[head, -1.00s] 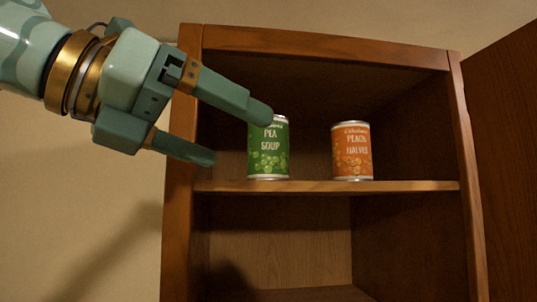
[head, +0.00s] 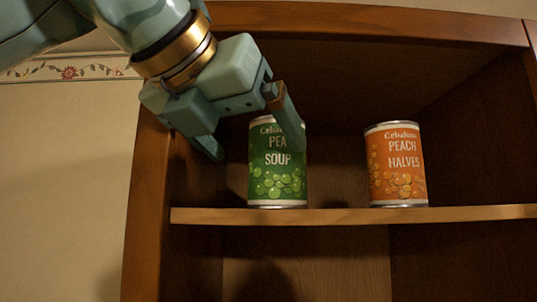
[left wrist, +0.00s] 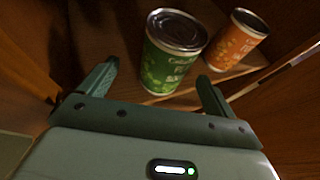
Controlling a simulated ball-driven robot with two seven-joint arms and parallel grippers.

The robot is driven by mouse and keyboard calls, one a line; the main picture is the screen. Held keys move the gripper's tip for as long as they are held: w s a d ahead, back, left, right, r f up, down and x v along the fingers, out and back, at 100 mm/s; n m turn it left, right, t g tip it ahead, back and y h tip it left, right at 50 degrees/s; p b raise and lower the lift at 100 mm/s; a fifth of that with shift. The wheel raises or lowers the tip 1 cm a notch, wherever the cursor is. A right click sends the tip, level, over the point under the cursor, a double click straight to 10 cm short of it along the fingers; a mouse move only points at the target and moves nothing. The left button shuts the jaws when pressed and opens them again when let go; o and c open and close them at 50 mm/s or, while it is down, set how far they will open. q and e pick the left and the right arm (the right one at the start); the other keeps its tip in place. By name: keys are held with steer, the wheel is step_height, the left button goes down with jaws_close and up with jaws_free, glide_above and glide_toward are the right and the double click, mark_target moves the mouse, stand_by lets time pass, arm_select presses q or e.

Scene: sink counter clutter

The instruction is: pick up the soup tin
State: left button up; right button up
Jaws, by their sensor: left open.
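The soup tin (head: 277,175) is green, labelled "Pea Soup", and stands upright on the cabinet shelf. It also shows in the left wrist view (left wrist: 165,65), ahead of the fingers and toward the right one. My left gripper (head: 256,152) is open and empty. In the head view one finger crosses in front of the tin's upper right part, and the other is left of the tin. In the left wrist view the fingers (left wrist: 158,77) are spread on either side of the tin's near edge. Whether a finger touches it I cannot tell. My right gripper is not in view.
An orange peach tin (head: 397,170) stands upright on the same shelf (head: 340,216), right of the soup tin with a gap between. It also shows in the left wrist view (left wrist: 232,42). The cabinet's left side post (head: 147,205) is close to my left gripper.

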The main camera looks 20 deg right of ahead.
mark_target(266, 146)
arm_select(q)
steer(key=d, duration=0.1)
steer(key=w+d+p, duration=0.1)
steer(key=d+f, duration=0.1)
steer(key=shift+w+p, duration=0.15)
steer(key=shift+p, duration=0.15)
steer(key=p+x, duration=0.1)
steer(key=x, duration=0.2)
steer(key=shift+w+a+f+p, duration=0.1)
steer(key=shift+w+p, duration=0.05)
steer(key=shift+p, duration=0.15)
steer(key=shift+w+f, duration=0.15)
steer(key=shift+w, duration=0.05)
steer(key=shift+s, duration=0.1)
steer(key=shift+c, duration=0.9)
steer(key=shift+s, duration=0.15)
steer(key=c, duration=1)
steer(key=shift+c, duration=1.1)
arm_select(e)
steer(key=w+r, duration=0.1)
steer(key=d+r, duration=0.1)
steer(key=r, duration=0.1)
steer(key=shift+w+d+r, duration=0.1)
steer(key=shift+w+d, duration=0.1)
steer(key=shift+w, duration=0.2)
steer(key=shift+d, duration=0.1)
